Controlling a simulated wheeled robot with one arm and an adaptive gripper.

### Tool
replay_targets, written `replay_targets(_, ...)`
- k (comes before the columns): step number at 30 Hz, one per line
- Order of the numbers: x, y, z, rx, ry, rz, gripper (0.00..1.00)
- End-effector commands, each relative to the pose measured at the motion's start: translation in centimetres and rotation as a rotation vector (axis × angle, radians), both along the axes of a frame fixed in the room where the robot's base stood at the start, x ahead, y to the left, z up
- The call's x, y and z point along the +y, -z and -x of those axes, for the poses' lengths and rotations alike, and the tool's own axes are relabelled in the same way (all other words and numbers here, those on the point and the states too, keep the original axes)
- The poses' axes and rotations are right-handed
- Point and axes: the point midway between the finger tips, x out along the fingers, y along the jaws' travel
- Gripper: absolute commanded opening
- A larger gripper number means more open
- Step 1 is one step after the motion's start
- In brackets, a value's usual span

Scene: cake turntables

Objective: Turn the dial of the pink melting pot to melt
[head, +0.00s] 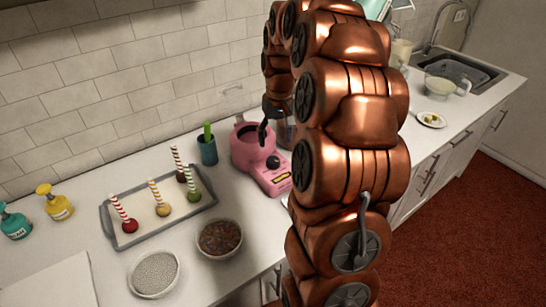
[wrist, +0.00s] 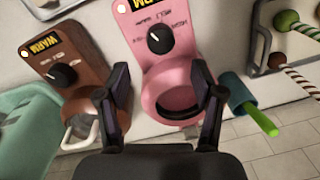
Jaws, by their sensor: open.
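The pink melting pot (head: 245,148) stands on the counter in the head view, its front panel and black dial (head: 273,162) facing the room. In the wrist view the pink pot (wrist: 192,72) appears upside down, with its black dial (wrist: 159,40) above the round bowl opening. The dial's white mark points to the picture's upper left; the small print around it is hard to read, and the yellow display is cut off. My gripper (wrist: 167,85) is open and empty, its fingers either side of the pot's bowl in the picture, apart from the dial. In the head view my arm hides part of the scene.
A brown melting pot (wrist: 85,52) with a WARM display stands beside the pink one. A blue cup (head: 207,150) with a green-handled tool is on its other side. A tray (head: 150,238) of cake pops and a sprinkle bowl (head: 220,255) stand nearby.

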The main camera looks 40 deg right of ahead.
Motion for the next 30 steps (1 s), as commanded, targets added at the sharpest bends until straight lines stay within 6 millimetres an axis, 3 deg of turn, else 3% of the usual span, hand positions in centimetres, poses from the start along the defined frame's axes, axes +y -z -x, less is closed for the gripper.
replay_targets(18, 0.5, 6.7, -0.1, 0.002, 0.0, -0.001, 0.67)
replay_targets(30, 0.5, 7.5, -0.1, 0.0, 0.0, 0.0, 0.67)
